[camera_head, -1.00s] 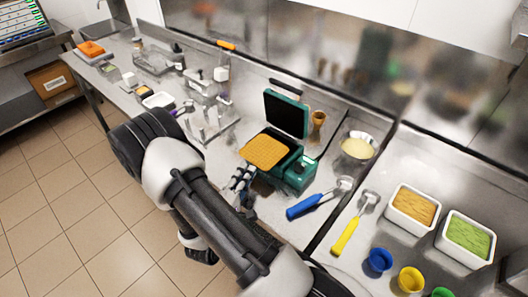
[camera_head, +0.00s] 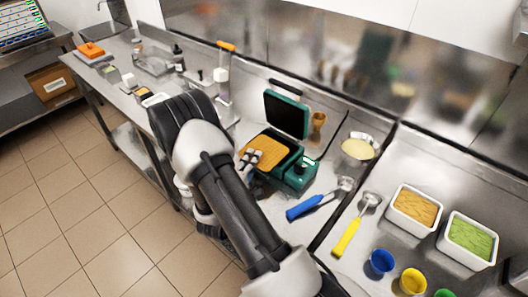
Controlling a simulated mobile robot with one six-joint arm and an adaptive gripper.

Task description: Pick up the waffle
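The golden-brown waffle (camera_head: 270,148) is a flat grid-patterned sheet at the open green waffle iron (camera_head: 297,181). It sits at the lower plate, and its left part sticks out past the plate's edge. The iron's dark-faced lid (camera_head: 285,115) stands upright behind it. My gripper (camera_head: 252,157) is at the waffle's near left edge, with its pale fingertips overlapping that edge in the picture. The fingers are small here, and I cannot tell whether they touch or grip the waffle. My arm hides part of the counter in front of the iron.
A waffle cone (camera_head: 318,121) and a batter bowl (camera_head: 358,148) stand right of the iron. Blue (camera_head: 305,206) and yellow (camera_head: 346,238) handled scoops lie in front, near two ice cream tubs (camera_head: 414,207) (camera_head: 467,238). A metal cone holder stands left, partly behind my arm.

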